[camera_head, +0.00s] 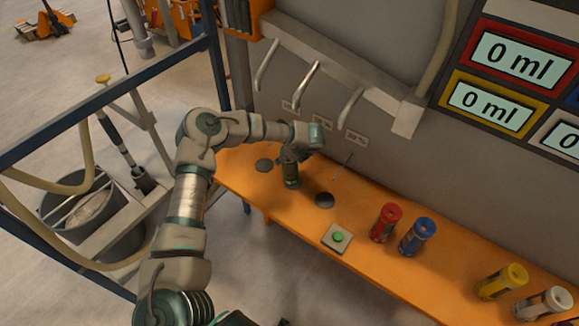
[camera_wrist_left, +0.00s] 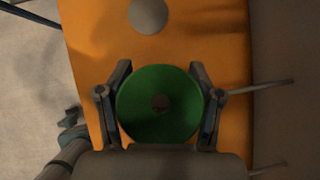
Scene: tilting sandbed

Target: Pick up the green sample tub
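The green sample tub (camera_head: 291,172) stands upright on the orange bench, dark with a greenish tone, partly covered from above by my left gripper (camera_head: 291,155). In the left wrist view its round green lid (camera_wrist_left: 158,103), with a dark centre hole, sits between the two fingers of my left gripper (camera_wrist_left: 160,72). The fingers flank the lid closely on both sides. I cannot tell whether they press on the tub; its lower part is hidden there. Dark parts at the bottom edge of the head view may be my right gripper, but its state does not show.
On the orange bench (camera_head: 265,205) are a dark round spot (camera_head: 325,200), a plate with a green button (camera_head: 338,237), and red (camera_head: 386,222), blue (camera_head: 418,236), yellow (camera_head: 502,282) and white (camera_head: 543,305) tubs. Metal levers (camera_head: 305,84) stick out from the wall behind.

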